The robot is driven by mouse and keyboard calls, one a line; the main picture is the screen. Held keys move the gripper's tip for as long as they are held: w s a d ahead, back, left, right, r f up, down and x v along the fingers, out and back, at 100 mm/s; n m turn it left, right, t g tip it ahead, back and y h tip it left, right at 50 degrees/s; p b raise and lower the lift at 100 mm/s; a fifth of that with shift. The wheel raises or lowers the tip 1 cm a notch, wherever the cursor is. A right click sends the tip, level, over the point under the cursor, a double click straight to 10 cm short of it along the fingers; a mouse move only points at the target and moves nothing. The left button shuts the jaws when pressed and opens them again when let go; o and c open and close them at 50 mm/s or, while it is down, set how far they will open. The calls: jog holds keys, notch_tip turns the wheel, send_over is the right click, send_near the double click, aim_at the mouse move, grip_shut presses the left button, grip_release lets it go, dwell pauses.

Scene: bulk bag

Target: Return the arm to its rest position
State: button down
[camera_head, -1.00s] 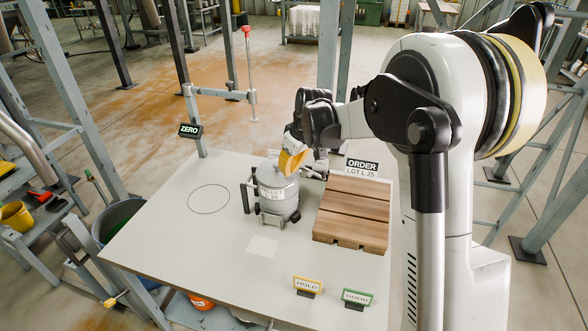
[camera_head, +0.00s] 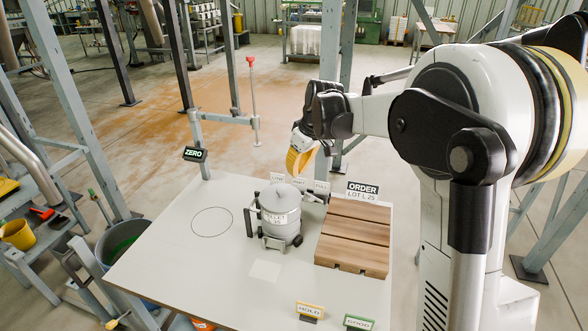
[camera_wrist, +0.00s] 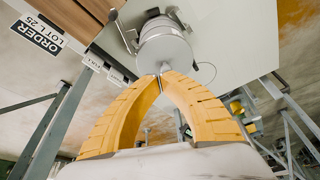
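My gripper (camera_head: 299,163) has yellow fingers and hangs over the back edge of the table, behind and above the grey canister. In the wrist view its two curved fingers (camera_wrist: 161,77) meet at their tips, with nothing visible between them. The grey lidded canister (camera_head: 281,214) stands upright on the white table, with a label on its front. It also shows beyond the fingertips in the wrist view (camera_wrist: 163,48). My gripper looks apart from it. My arm reaches in from the right.
A slatted wooden board (camera_head: 353,235) lies right of the canister, with an ORDER sign (camera_head: 362,191) behind it. HOLD (camera_head: 310,310) and GOOD (camera_head: 359,322) signs stand at the front. A ZERO display (camera_head: 195,154) is at the back left. The table's left part, with a drawn circle (camera_head: 211,222), is clear.

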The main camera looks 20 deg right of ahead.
jog(key=s+a+r+m+t+h+b, duration=0.1)
jog(key=s+a+r+m, duration=0.15)
jog(key=s, duration=0.95)
jog(key=s+a+r+m+t, duration=0.1)
jog(key=s+r+m+t, duration=0.15)
jog(key=s, duration=0.85)
jog(key=s+f, duration=0.4)
jog(key=s, duration=0.4)
jog(key=shift+s+m+h, duration=0.15)
jog(key=shift+m+h, duration=0.15)
jog(key=shift+h, duration=0.1)
